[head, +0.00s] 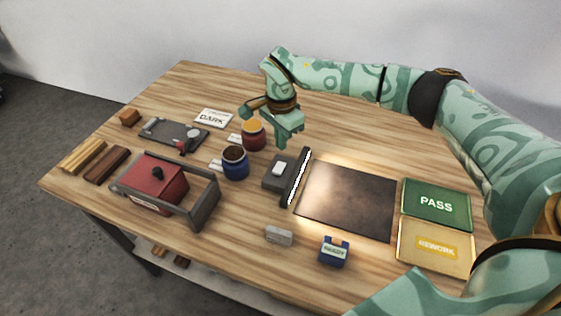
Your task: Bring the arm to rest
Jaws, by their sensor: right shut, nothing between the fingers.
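My right arm reaches in from the right edge and bends over the back of the table. My right gripper (282,143) is shut and empty, pointing down. In the picture it shows just right of the jar with an orange top (253,134) and above the grey device with a white block (279,171). It appears clear of both, but its exact height is hard to tell. My left gripper is not in view.
The wooden table (330,133) holds a dark plate (348,198), PASS (436,204) and REWORK (436,246) trays, a blue jar (235,163), a grey frame with a red block (155,181), and a DARK card (213,118). The back middle is mostly free.

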